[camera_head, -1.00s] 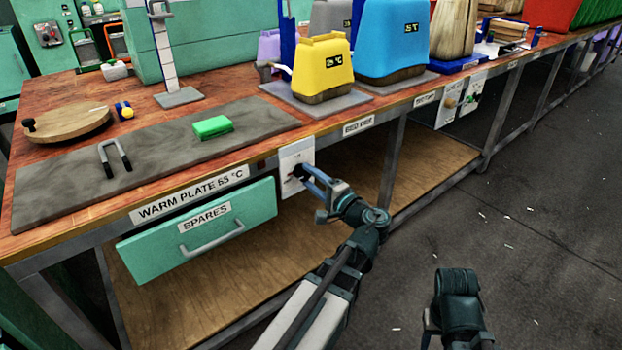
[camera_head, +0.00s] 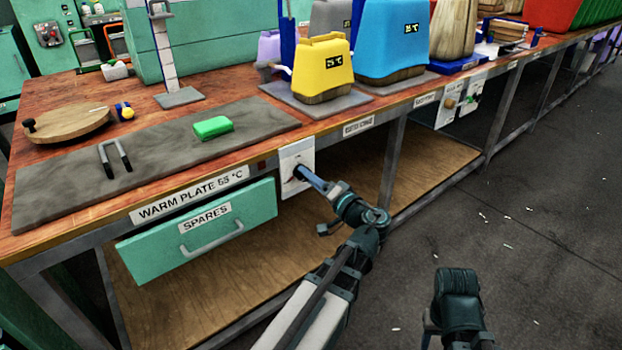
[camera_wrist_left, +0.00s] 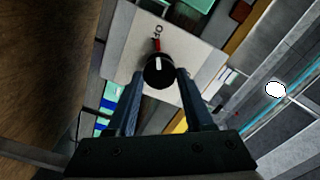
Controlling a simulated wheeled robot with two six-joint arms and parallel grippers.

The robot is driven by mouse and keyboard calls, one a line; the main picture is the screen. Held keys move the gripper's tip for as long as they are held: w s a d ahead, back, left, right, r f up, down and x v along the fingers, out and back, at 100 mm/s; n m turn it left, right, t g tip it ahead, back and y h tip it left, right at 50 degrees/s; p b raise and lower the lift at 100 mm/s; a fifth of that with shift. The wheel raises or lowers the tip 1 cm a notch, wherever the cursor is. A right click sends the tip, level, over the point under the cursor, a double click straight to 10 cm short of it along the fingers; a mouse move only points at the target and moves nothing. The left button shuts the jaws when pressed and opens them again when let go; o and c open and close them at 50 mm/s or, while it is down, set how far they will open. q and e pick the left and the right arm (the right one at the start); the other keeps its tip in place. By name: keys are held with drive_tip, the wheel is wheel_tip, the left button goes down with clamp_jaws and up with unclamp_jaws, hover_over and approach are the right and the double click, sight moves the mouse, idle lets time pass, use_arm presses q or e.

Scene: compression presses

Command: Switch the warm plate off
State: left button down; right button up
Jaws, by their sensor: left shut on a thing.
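The warm plate (camera_head: 70,185) is a long grey slab let into the wooden bench, above a label reading "WARM PLATE 55 °C" (camera_head: 190,195). A pale switch panel (camera_head: 297,158) sits on the bench front, right of the label. In the left wrist view, its round black knob (camera_wrist_left: 159,73) has a white line, with a red mark and small lettering just above on the panel (camera_wrist_left: 190,55). My left gripper (camera_head: 302,172) is at the panel, shut on the knob; its fingers flank the knob in the wrist view (camera_wrist_left: 159,80). Part of my right arm shows lower right; its fingertips do not.
A green block (camera_head: 213,127) and a dark U-shaped handle (camera_head: 115,158) are on the plate. A green SPARES drawer (camera_head: 200,230) is left of the panel. A lower wooden shelf (camera_head: 420,155) runs under the bench.

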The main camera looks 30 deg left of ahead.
use_arm(q)
drive_tip(key=shift+f, duration=0.1)
idle(0.3)
drive_tip(key=shift+c, duration=1.5)
unclamp_jaws()
drive_tip(key=shift+d, duration=0.1)
use_arm(e)
drive_tip(key=shift+d, duration=0.1)
